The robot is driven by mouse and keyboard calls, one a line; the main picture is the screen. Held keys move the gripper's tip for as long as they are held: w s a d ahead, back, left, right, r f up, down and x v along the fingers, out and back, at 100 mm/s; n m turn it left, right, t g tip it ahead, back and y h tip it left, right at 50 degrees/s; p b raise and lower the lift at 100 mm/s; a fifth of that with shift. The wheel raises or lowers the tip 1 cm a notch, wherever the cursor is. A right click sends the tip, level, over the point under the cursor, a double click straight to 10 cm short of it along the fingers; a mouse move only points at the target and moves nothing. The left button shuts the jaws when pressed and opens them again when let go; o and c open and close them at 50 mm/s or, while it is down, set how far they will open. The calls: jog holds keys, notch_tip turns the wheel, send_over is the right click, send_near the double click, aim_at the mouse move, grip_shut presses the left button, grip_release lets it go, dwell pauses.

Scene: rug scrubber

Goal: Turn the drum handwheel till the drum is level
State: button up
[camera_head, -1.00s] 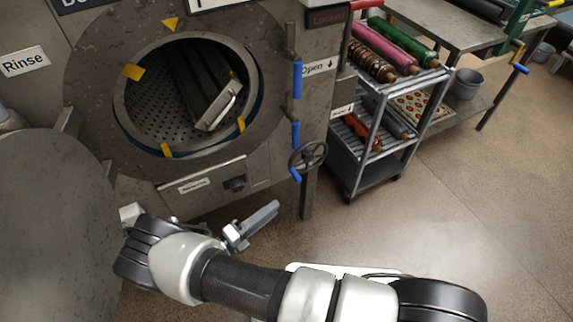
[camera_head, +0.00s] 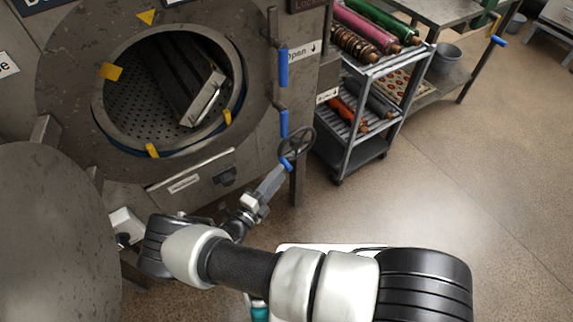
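The drum handwheel (camera_head: 297,143) is a small dark spoked wheel with a blue handle (camera_head: 287,165) at its lower left, on the right side of the machine front. The perforated drum (camera_head: 135,103) shows through the round opening; a metal bar inside it slants down to the right. My gripper (camera_head: 276,178) is just below and left of the handwheel, its tip close to the blue handle. I cannot tell whether they touch. The gripper is seen edge-on, so the gap between its fingers does not show.
Two blue-handled levers (camera_head: 283,68) stand above the handwheel. A wheeled rack (camera_head: 340,165) with rolled rugs is close to its right. The open round door (camera_head: 55,240) fills the lower left. Bare floor (camera_head: 480,200) lies to the right.

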aim_at(287, 165)
jog(key=shift+x, duration=2.75)
grip_shut()
